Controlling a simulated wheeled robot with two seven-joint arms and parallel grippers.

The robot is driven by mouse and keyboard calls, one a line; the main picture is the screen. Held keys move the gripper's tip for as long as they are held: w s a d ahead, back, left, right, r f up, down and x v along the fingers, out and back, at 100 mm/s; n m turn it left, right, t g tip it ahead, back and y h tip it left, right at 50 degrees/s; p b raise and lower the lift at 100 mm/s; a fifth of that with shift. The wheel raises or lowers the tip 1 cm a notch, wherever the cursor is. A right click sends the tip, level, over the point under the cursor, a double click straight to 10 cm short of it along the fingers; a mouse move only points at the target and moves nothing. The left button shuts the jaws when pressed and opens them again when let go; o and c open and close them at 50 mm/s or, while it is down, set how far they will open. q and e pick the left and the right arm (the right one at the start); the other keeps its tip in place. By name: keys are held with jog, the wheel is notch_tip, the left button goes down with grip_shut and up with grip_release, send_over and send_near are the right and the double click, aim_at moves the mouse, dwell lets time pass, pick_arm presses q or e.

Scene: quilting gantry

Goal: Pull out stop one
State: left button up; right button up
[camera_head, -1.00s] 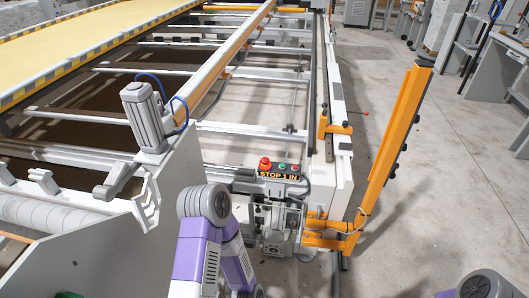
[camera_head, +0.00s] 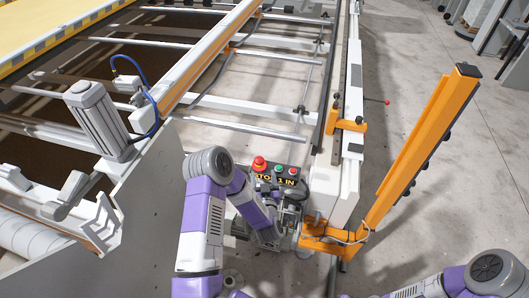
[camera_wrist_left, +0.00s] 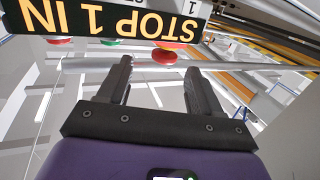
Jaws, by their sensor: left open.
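Stop one is a red mushroom button (camera_head: 260,163) on a dark control box (camera_head: 290,182) lettered "STOP 1 IN". My left forearm lies just in front of the box and covers part of the lettering. In the left wrist view the box is upside down, and its red mushroom button (camera_wrist_left: 165,54) shows between and beyond the tips of my left gripper (camera_wrist_left: 159,68). The left gripper is open, with nothing between its fingers. I cannot tell the exact gap to the button. My right arm shows at the lower right, with its gripper out of frame.
A green button (camera_head: 278,170) and a smaller red one sit beside the mushroom button. An orange post (camera_head: 425,145) stands to the right. A white side plate with a grey motor (camera_head: 100,120) stands to the left. Bare floor (camera_head: 460,190) lies at the right.

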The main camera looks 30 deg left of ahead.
aim_at(259, 159)
pick_arm(q)
jog(key=shift+w+a+r+y, duration=0.15)
jog(key=shift+a+r+y, duration=0.15)
jog(key=shift+a+r, duration=0.05)
jog(key=shift+w+a+r, duration=0.15)
jog(key=shift+w+a, duration=0.05)
jog(key=shift+a, duration=0.05)
jog(key=b+x, duration=0.1)
jog(key=x, duration=0.6)
jog(key=shift+c, duration=0.2)
jog(key=shift+r, duration=0.1)
jog(key=c, duration=1)
notch_tip(259, 159, up, 2)
jog(key=shift+p, duration=0.35)
jog(key=o, duration=1)
